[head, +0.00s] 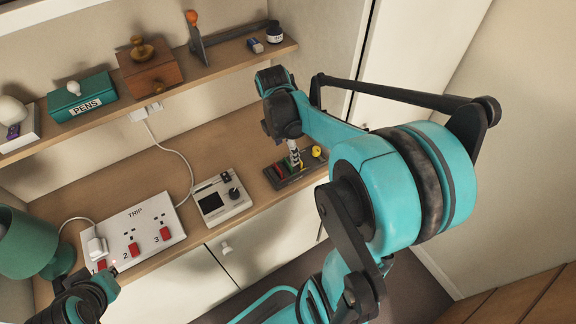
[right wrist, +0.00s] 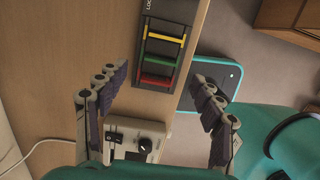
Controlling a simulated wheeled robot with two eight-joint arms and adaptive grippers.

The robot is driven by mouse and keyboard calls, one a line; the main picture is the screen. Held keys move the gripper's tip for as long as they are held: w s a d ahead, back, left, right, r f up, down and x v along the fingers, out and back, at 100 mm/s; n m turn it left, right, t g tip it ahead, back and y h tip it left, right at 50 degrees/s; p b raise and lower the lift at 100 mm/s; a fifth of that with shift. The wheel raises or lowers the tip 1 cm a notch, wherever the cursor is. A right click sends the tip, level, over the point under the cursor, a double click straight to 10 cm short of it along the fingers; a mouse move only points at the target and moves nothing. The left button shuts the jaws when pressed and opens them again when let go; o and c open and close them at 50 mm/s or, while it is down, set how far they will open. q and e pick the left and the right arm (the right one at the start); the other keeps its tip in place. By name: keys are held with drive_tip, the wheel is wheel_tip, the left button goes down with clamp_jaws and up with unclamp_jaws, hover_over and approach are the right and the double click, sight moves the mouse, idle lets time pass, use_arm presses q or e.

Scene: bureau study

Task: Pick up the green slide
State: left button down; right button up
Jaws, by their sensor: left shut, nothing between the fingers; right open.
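A dark panel (head: 298,178) lies at the right end of the desk. In the right wrist view, the panel (right wrist: 141,62) holds a yellow slide (right wrist: 165,38), the green slide (right wrist: 161,61) and a red slide (right wrist: 156,80), with the green one in the middle. My right gripper (right wrist: 158,84) is open, its fingers on either side of the panel in that view, with nothing held. In the head view it hangs at the panel (head: 294,154) and hides part of it. My left gripper (head: 108,270) is shut and empty by the switch board at lower left.
A white switch board (head: 152,215) with red switches and a grey box with a knob (head: 221,197) stand left of the panel. A green lamp (head: 28,243) is at far left. A shelf (head: 225,52) with several objects runs above the desk.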

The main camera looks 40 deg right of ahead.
sight(288, 163)
wheel_tip(288, 163, down, 3)
drive_tip(key=shift+d+r+b, duration=0.1)
drive_tip(key=shift+b, duration=0.45)
drive_tip(key=f+b, duration=0.2)
drive_tip(key=f, duration=0.2)
drive_tip(key=shift+d+f, duration=0.15)
drive_tip(key=shift+d, duration=0.05)
drive_tip(key=shift+s, duration=0.1)
drive_tip(key=c, duration=0.9)
